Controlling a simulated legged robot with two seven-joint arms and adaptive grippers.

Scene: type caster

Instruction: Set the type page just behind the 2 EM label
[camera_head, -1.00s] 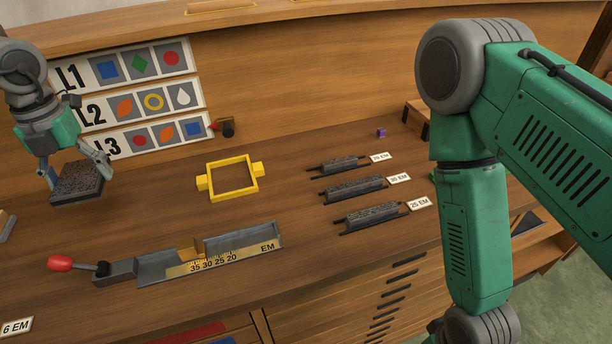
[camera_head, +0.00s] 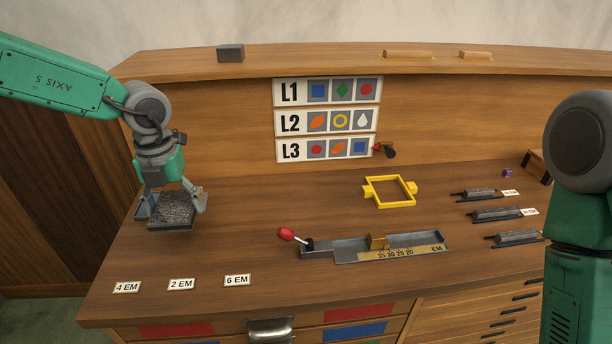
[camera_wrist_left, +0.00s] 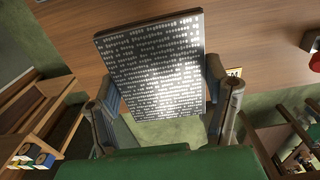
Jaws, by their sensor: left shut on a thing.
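The type page (camera_head: 172,210) is a dark grey block with a fine textured face. My left gripper (camera_head: 172,200) is shut on it, with a finger on either side, and holds it over the left part of the bench; whether it touches the bench I cannot tell. In the left wrist view the page (camera_wrist_left: 155,65) shows rows of light print between the fingers. The 2 EM label (camera_head: 181,284) lies near the front edge, in front of the page, between the 4 EM label (camera_head: 127,287) and the 6 EM label (camera_head: 237,280). My right gripper is out of view.
A composing stick (camera_head: 350,252) with a red-knobbed lever (camera_head: 286,233) lies right of the labels. A yellow frame (camera_head: 390,205) stands behind it. Several dark type lines (camera_head: 495,213) lie at the right. The bench between page and labels is clear.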

